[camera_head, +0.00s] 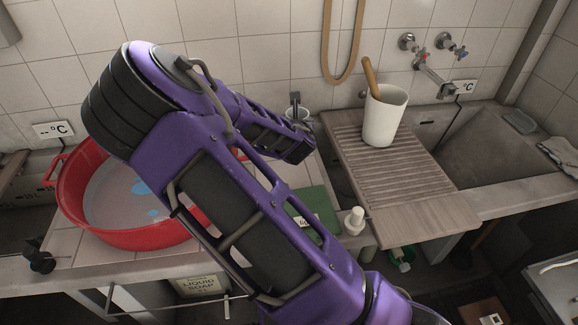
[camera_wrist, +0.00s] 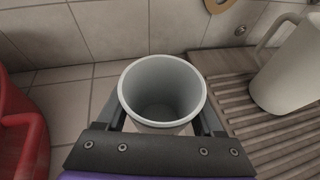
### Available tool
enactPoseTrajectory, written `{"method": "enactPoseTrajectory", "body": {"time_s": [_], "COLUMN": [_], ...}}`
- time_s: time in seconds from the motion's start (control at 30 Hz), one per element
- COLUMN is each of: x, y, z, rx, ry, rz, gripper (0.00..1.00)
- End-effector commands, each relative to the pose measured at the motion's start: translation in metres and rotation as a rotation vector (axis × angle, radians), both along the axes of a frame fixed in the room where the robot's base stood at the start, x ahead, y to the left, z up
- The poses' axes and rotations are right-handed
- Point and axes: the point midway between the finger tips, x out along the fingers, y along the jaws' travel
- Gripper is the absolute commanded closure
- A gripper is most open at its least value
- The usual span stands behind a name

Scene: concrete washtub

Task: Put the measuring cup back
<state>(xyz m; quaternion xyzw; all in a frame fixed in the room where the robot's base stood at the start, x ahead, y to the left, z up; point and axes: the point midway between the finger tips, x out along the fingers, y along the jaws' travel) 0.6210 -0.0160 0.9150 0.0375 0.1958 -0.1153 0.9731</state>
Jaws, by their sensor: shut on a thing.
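The measuring cup (camera_wrist: 162,92) is a plain whitish cup, seen from above with its open rim up and its inside empty. My gripper (camera_wrist: 163,118) is shut on it, with one dark finger at each side. In the head view only a bit of the cup (camera_head: 304,112) shows past my purple arm, beside a dark finger of my gripper (camera_head: 296,104). The cup is close to the tiled counter; I cannot tell whether it touches it.
A red basin (camera_head: 77,203) of water stands at left. A green thing (camera_head: 322,208) and a white bottle (camera_head: 354,220) are near the counter's front.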

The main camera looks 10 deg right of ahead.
Motion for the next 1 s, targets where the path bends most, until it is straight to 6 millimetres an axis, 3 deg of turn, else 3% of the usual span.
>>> {"method": "enactPoseTrajectory", "body": {"time_s": [0.1, 0.23, 0.5, 1.0], "x": [0.02, 0.029, 0.03, 0.03], "y": [0.005, 0.006, 0.006, 0.006], "z": [-0.006, -0.006, -0.051, -0.102], "rx": [0.006, 0.011, 0.013, 0.013], "ry": [-0.009, -0.011, -0.01, -0.011], "rz": [-0.048, -0.081, -0.091, -0.089], "gripper": [0.89, 0.89, 0.89, 0.89]}}
